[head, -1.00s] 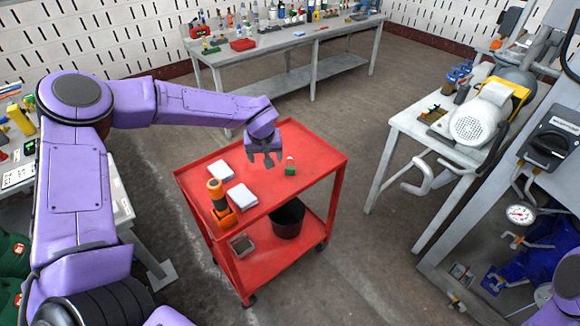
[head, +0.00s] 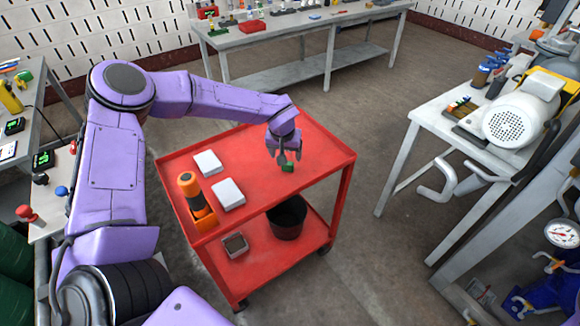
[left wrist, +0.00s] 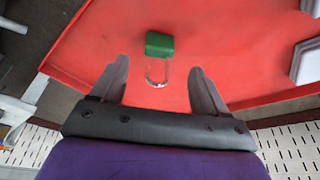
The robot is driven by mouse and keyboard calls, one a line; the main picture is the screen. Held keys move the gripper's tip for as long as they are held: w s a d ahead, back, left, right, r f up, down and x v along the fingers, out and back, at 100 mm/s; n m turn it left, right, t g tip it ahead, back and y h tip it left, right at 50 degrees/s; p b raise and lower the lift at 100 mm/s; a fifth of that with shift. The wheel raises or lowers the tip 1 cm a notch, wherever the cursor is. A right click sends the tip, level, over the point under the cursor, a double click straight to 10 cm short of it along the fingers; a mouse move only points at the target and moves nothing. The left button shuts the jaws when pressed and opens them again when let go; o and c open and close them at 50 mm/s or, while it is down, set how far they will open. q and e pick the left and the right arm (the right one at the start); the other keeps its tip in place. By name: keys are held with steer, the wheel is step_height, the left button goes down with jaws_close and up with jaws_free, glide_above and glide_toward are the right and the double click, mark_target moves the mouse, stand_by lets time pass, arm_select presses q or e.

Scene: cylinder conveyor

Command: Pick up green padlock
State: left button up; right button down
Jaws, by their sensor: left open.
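The green padlock (head: 288,168) lies on the red cart's top shelf (head: 250,150), towards its right side. In the left wrist view the padlock (left wrist: 160,44) shows a green body and a clear or silvery shackle pointing towards my gripper. My left gripper (head: 289,158) is just above the padlock in the head view and partly covers it. In the left wrist view my left gripper (left wrist: 159,72) is open, its fingers either side of the shackle's line, with the green body beyond the fingertips. Nothing is between the fingers' grip. My right gripper is not in view.
Two white boxes (head: 208,163) (head: 228,194) and an orange-and-black tool (head: 196,200) stand on the cart's left part. A dark bucket (head: 287,218) sits on the lower shelf. A grey workbench (head: 280,42) is behind, and a table with a motor (head: 512,122) is at right.

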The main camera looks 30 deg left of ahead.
arm_select(q)
steer(key=shift+x, duration=0.9)
steer(key=p+x, duration=0.1)
steer(key=x, duration=0.3)
steer(key=shift+s+f, duration=0.1)
steer(key=shift+f, duration=0.05)
steer(key=shift+w+f, duration=0.2)
steer(key=shift+f, duration=0.1)
steer(key=shift+s+r, duration=0.1)
steer(key=c, duration=1.2)
steer(key=shift+r, duration=0.3)
step_height(320, 180, up, 3)
steer(key=shift+d+f+b, duration=0.1)
steer(key=shift+b, duration=0.55)
steer(key=s+d+r+b, duration=0.1)
steer(key=s+d+r, duration=0.8)
steer(key=s, duration=0.1)
steer(key=shift+d+r, duration=0.3)
